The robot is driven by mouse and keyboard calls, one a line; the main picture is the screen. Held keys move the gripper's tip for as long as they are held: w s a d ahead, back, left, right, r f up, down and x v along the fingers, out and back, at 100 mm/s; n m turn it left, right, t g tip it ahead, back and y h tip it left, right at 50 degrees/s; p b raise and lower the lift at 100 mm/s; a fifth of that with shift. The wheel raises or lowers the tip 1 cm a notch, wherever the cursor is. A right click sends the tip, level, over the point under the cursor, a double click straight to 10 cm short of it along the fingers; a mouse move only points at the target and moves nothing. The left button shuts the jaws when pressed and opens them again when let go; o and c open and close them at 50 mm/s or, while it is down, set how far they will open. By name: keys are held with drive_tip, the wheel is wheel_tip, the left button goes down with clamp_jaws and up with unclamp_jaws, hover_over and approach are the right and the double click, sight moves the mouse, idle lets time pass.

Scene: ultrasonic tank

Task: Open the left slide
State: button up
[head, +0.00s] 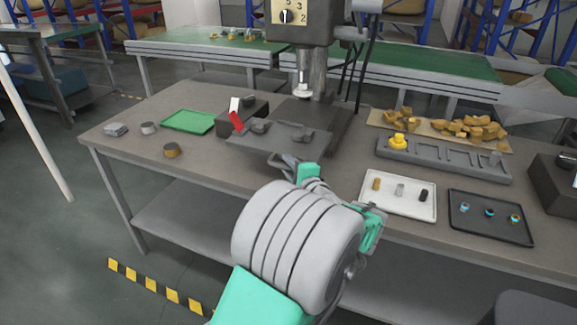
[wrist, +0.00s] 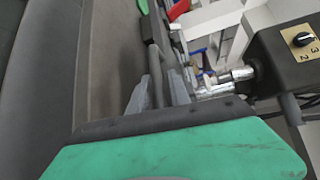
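A dark grey fixture plate (head: 285,137) lies under the press head on the table, with small dark blocks on it. I cannot tell for certain which part is the left slide. My gripper (head: 283,161) is at the front edge of the plate, partly hidden by my wrist. In the wrist view its two grey fingers (wrist: 158,92) are apart, with a dark bar (wrist: 155,62) visible between them. Contact with the bar is not clear. The red part also shows in the wrist view (wrist: 178,9).
The press (head: 305,20) with its dial rises behind the plate. A green tray (head: 188,113) and small metal parts lie left. A grey rack (head: 455,165), a white tray (head: 380,205), a black tray (head: 463,228) and tan pieces occupy the right.

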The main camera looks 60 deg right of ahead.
drive_tip(key=shift+o, duration=0.9)
drive_tip(key=v, duration=0.8)
drive_tip(key=shift+w+r, duration=0.1)
drive_tip(key=shift+w, duration=0.05)
drive_tip(key=w+a+f+n+g+y+p, duration=0.2)
drive_tip(key=w+a+n+g+y+p, duration=0.25)
drive_tip(key=w+a+n+y, duration=0.95)
drive_tip(key=a+r+n+g+h+p, duration=0.1)
drive_tip(key=a+n, duration=0.6)
drive_tip(key=a, duration=0.8)
drive_tip(key=a+r+n+g+h+p, duration=0.2)
drive_tip(key=a+n, duration=0.4)
drive_tip(key=a, duration=0.9)
drive_tip(key=r+g+p, duration=0.1)
drive_tip(key=g+p, duration=0.1)
drive_tip(key=shift+s+a+r+n+h+p, duration=0.2)
drive_tip(key=shift+s+r+n+h+p, duration=0.1)
drive_tip(key=shift+n+p, duration=0.1)
